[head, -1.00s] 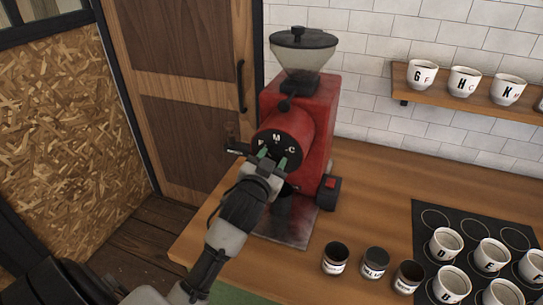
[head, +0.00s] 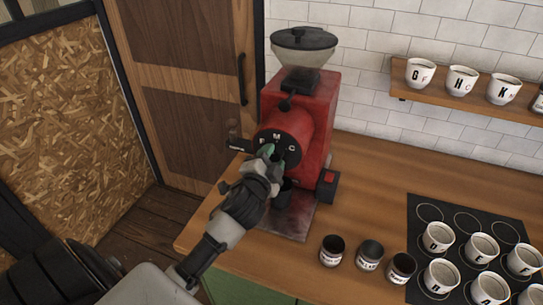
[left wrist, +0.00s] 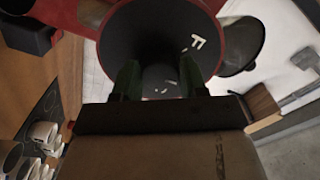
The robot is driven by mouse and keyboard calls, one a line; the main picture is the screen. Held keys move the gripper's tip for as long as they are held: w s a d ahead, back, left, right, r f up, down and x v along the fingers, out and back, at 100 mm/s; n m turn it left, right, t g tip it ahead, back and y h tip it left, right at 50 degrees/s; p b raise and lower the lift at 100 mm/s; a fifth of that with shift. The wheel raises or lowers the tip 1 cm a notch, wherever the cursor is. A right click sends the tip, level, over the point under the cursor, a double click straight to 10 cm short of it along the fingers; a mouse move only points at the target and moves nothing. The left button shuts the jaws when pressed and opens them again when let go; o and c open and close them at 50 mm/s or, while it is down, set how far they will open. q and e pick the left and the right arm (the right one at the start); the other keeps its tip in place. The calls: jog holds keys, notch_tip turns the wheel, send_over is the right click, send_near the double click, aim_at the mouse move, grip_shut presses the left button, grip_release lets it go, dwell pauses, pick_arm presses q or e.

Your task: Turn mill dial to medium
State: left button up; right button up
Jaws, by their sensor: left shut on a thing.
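The red mill (head: 318,110) stands on the wooden counter. Its round black dial face (head: 291,140) carries the white letters F, M and C. My left gripper (head: 272,153) is at the front of the dial, its green fingertips shut on the dial's knob. The knob is mostly hidden by the fingers, and I cannot tell which letter it points to. In the left wrist view the fingers (left wrist: 160,85) reach onto the black dial face (left wrist: 150,35), with the letter F right of them. My right gripper is not in view.
A clear hopper (head: 303,50) tops the mill. Several dark jars (head: 369,256) stand on the counter (head: 370,190) at front right. Lettered cups (head: 440,236) stand on a black mat (head: 424,208), and more cups are on the wall shelf (head: 450,101). A wooden door is behind on the left.

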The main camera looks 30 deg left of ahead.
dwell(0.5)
pick_arm(q)
jog(key=o, duration=0.9)
jog(key=shift+b+v, duration=1.7)
jog(key=shift+v, duration=3.7)
